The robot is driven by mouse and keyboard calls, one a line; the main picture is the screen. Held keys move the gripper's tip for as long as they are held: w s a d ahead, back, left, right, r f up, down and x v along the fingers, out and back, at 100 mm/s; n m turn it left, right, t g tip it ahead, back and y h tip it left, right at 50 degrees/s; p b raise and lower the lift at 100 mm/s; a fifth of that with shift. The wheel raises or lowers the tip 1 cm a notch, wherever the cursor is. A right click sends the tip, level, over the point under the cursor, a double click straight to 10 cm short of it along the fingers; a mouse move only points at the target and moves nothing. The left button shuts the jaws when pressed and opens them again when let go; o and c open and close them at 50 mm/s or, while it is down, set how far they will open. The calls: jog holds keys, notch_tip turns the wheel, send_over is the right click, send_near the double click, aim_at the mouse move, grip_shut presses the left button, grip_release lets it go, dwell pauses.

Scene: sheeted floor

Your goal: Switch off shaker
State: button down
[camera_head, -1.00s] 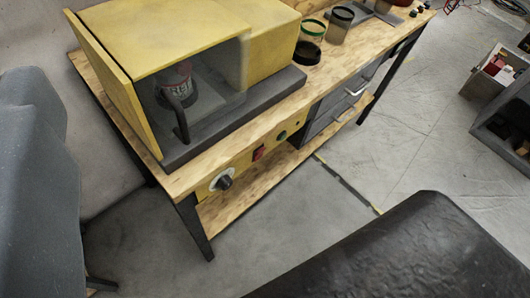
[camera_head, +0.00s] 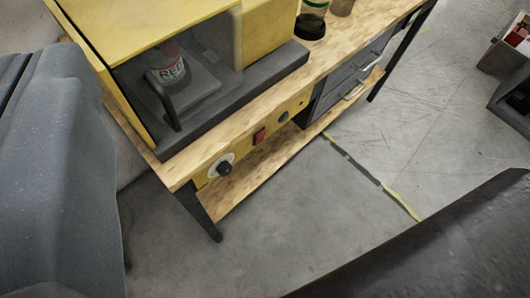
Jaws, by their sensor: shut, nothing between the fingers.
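The shaker appears to be the yellow open-fronted housing (camera_head: 265,30) on a dark grey base at the upper left, on a wooden bench. A yellow control panel under the bench top carries a black dial knob (camera_head: 224,169) on a white disc, a red switch (camera_head: 260,137) and a green round button (camera_head: 283,117). Whether the red switch is on or off cannot be told. My gripper is not visible, and nothing touches the panel.
The wooden bench (camera_head: 340,50) has dark legs, grey drawers (camera_head: 345,80) and a lower shelf. A jar (camera_head: 312,20) stands behind the housing. Grey floor (camera_head: 330,210) in front is clear. Dark boxes (camera_head: 512,85) stand at the right edge.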

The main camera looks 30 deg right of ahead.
jog(key=w+d+f+m+g+p, duration=0.1)
jog(key=w+d+f+m, duration=0.1)
jog(key=w+d+f, duration=0.3)
jog(key=w+d+f+m+g+p, duration=0.1)
jog(key=w+d+f+m+g, duration=0.2)
jog(key=f, duration=0.4)
jog(key=d+f+m+y+p, duration=0.1)
jog(key=d+f, duration=0.4)
jog(key=f, duration=0.5)
jog(key=d+f+m+g+y+p, duration=0.1)
jog(key=d+f+m, duration=0.3)
jog(key=f, duration=0.5)
jog(key=w+d+f+m+y, duration=0.1)
jog(key=d+f+m, duration=0.2)
jog(key=d+f, duration=0.3)
notch_tip(320, 180, down, 5)
jog(key=shift+r+p, duration=0.15)
jog(key=shift+p, duration=0.25)
jog(key=shift+w, duration=0.1)
jog(key=b, duration=0.3)
send_near(260, 140)
jog(key=x, duration=0.5)
jog(key=shift+d+f, duration=0.15)
jog(key=shift+f, duration=0.2)
jog(key=shift+w+r, duration=0.15)
jog(key=shift+w, duration=0.15)
